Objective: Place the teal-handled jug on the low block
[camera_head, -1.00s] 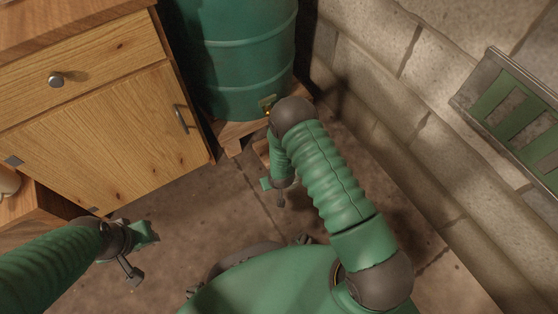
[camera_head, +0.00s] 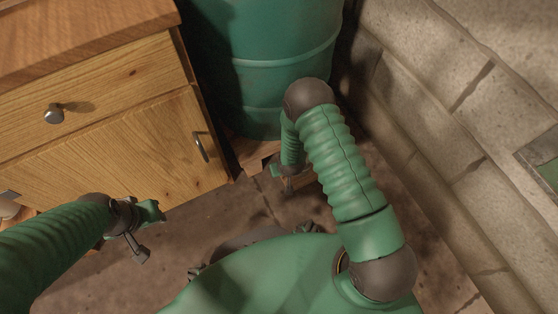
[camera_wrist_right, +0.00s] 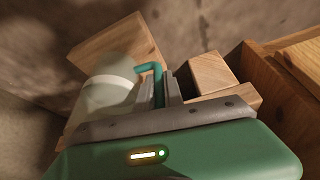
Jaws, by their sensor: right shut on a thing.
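The jug (camera_wrist_right: 108,88) is pale and rounded, with a teal handle (camera_wrist_right: 151,68), in the right wrist view. My right gripper (camera_wrist_right: 166,90) is shut on the handle, and the jug hangs beside its fingers. In the head view my right gripper (camera_head: 288,178) is low in front of the barrel; the jug is hidden there. Light wooden pieces lie behind the jug in the wrist view: a flat slab (camera_wrist_right: 108,47) and a small block (camera_wrist_right: 212,73). I cannot tell which is the low block, or whether the jug touches wood. My left gripper (camera_head: 143,222) is before the cabinet, its jaws unclear.
A wooden cabinet (camera_head: 110,135) with a drawer and a door stands at the left. A large green barrel (camera_head: 262,70) on a wooden stand (camera_head: 253,155) is at the back. A block wall (camera_head: 440,120) runs along the right. Bare floor (camera_head: 195,230) lies between my arms.

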